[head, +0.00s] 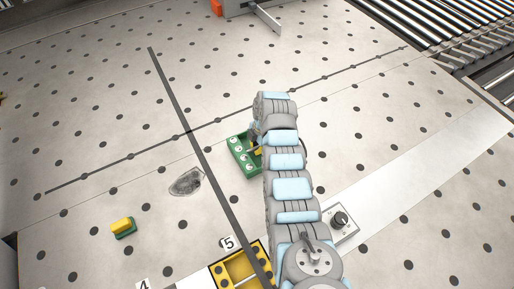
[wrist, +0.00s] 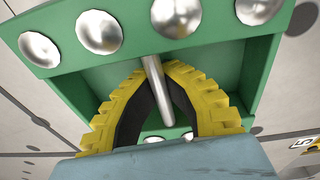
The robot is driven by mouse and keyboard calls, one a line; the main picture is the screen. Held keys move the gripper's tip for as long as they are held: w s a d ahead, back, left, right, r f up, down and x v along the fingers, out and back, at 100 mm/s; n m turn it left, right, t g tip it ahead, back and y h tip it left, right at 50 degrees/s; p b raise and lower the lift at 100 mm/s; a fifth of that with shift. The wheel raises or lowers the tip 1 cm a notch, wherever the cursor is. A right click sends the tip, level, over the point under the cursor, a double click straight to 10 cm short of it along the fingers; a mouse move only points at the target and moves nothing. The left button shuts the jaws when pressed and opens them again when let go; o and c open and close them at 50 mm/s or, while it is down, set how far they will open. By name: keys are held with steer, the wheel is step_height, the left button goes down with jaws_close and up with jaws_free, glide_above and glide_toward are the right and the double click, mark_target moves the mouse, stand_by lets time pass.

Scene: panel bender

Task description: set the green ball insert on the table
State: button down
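The green ball insert (head: 237,160) is a green tray with rows of silver balls, near the middle of the table (head: 95,160) in the head view. My arm hides its right side there. In the wrist view the insert (wrist: 130,58) fills most of the picture, with a thin metal rod across its middle. My gripper (wrist: 156,72) has its yellow fingers bent together at the tips, one on each side of the rod, and looks shut on it. In the head view my gripper (head: 256,150) is mostly hidden by my arm. I cannot tell whether the insert touches the table.
A yellow tray (head: 222,281) with labels 4 and 5 nearby sits at the front. A knob box (head: 341,221) stands right of my arm. A small yellow-green block (head: 123,227) and a grey patch (head: 187,182) lie left. Rollers (head: 450,30) run at upper right.

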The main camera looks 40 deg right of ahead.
steer(key=c, duration=1.8)
jaws_free()
steer(key=o, duration=0.6)
steer(key=shift+c, duration=0.2)
steer(key=shift+d+r, duration=0.1)
steer(key=shift+r, duration=0.05)
steer(key=r, duration=0.6)
steer(key=d+r, duration=0.1)
steer(key=r, duration=0.3)
steer(key=shift+s+d, duration=0.1)
steer(key=shift+s, duration=0.2)
steer(key=shift+s+d+r+p, duration=0.1)
steer(key=shift+s+r+p, duration=0.05)
steer(key=shift+r+p, duration=0.75)
steer(key=shift+f, duration=0.1)
